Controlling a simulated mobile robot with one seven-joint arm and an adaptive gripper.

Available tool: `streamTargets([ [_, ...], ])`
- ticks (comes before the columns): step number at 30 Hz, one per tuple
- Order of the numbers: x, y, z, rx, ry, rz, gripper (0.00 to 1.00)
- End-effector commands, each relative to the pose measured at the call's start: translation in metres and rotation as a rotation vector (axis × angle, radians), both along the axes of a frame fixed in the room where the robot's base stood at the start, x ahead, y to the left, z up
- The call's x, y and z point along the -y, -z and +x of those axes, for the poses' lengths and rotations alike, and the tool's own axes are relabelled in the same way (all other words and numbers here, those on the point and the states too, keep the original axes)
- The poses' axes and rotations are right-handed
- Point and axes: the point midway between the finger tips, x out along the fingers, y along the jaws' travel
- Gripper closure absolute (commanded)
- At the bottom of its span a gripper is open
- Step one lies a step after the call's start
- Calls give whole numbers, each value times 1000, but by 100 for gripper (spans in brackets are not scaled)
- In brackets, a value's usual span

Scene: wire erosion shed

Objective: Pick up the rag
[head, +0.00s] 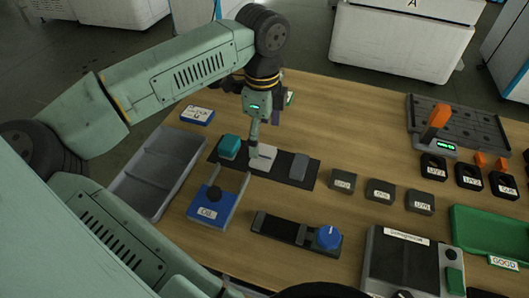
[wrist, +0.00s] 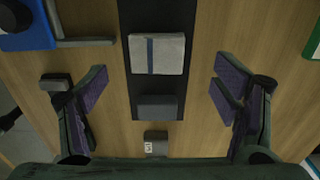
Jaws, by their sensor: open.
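The rag (wrist: 157,54) is a folded off-white cloth with a dark blue stripe, lying flat on a dark mat (wrist: 155,105) in the wrist view. In the head view the rag (head: 264,159) lies mid-mat, between a teal block (head: 229,147) and a grey block (head: 299,167), partly hidden by my gripper. My gripper (wrist: 164,92) is open and empty, its two purple-padded fingers spread wide to either side of the mat. The rag sits toward the top of the wrist view, beyond the line between the fingertips. In the head view my gripper (head: 254,140) is over the rag; the exact gap is unclear.
A grey tray (head: 155,203) stands at left. A blue gauge block (head: 211,207) with prongs is close in front of the mat. Small dark labelled blocks (head: 380,190) line up to the right. Bare wood shows behind the mat.

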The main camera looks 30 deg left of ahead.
Motion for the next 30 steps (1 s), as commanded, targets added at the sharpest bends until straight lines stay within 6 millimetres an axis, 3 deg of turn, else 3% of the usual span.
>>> streamTargets([
  [5,2,12,-2,-1,1,-2,18],
  [15,4,55,-4,0,1,-1,18],
  [22,4,58,-4,0,1,1,18],
  [30,4,57,-4,0,1,0,36],
])
